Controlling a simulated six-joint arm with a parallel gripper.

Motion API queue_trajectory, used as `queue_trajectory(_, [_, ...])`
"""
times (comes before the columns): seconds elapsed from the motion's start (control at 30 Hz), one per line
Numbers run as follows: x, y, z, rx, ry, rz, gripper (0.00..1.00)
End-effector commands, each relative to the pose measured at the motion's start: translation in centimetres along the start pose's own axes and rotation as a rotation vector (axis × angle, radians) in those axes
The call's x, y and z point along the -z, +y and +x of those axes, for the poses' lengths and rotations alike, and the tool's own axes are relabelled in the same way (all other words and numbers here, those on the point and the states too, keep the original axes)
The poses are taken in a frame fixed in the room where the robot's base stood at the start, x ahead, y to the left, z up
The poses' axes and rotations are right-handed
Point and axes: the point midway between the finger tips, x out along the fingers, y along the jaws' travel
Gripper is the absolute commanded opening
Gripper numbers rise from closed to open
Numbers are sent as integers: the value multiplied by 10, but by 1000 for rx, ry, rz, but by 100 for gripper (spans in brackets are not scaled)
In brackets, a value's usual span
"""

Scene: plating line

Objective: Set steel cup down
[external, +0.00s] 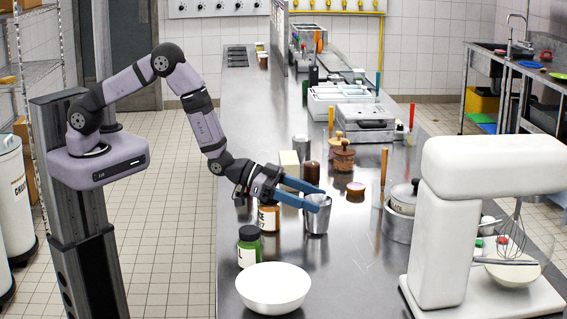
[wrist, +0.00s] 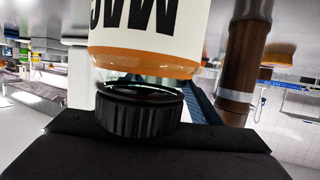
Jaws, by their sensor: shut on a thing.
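The steel cup (external: 317,220) is upright between the blue fingers of my gripper (external: 319,199) in the external view. The fingers are shut on it near its rim. Its base is at or very close to the steel counter (external: 345,275); I cannot tell whether it touches. In the wrist view a jar with a black lid and orange-edged label (wrist: 140,60) fills the middle and hides most of my gripper. One blue finger (wrist: 199,104) shows behind it. The cup cannot be made out in the wrist view.
The labelled jar (external: 269,217) stands just left of the cup. A green jar (external: 249,246) and a white bowl (external: 273,289) are nearer. A dark brown cylinder (external: 311,173) and wooden-lidded jars (external: 343,158) stand behind. A pot (external: 398,227) and white mixer (external: 455,215) are right.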

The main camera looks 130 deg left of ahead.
Motion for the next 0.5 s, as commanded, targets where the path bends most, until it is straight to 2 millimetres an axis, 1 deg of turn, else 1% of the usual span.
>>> queue_trajectory(0.03, [-5,0,0,0,-6,0,34])
queue_trajectory(0.5, [-21,0,2,0,-22,0,34])
